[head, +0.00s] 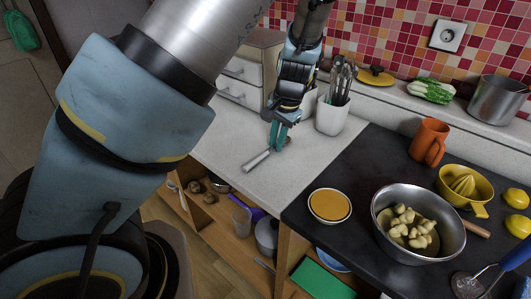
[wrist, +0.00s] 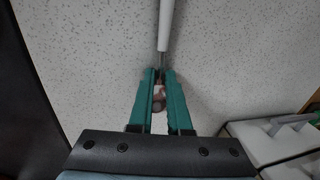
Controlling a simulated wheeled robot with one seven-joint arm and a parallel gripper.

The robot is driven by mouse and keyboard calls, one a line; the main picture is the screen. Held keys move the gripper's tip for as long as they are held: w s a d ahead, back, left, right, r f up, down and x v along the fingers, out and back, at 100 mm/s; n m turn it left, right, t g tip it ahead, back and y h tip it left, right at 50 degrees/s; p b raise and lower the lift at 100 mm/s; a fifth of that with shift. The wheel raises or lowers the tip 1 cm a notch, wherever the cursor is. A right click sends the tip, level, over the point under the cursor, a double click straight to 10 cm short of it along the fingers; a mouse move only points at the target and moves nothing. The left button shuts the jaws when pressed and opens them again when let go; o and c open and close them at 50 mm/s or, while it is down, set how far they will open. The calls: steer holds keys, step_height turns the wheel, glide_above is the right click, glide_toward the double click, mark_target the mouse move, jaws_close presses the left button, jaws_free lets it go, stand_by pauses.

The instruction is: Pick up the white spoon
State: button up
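The white spoon (head: 257,160) is at the worktop's light speckled surface, its pale handle pointing toward the front left. In the wrist view its handle (wrist: 166,25) runs up from the fingertips, and a thin metal neck enters between them. The brownish bowl shows partly between the teal fingers. My gripper (head: 277,144) points down over the spoon; in the wrist view its fingertips (wrist: 160,70) are close together on either side of the neck. It looks shut on the spoon. I cannot tell whether the spoon touches the counter.
A white utensil holder (head: 331,116) stands just right of my gripper. A dark counter with a yellow-topped dish (head: 330,205), a metal bowl (head: 455,250) and an orange mug (head: 428,142) lies to the right. Open shelves are below. The light counter left of the spoon is clear.

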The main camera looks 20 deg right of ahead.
steer(key=shift+c, duration=0.3)
jaws_close()
steer(key=shift+r, duration=0.1)
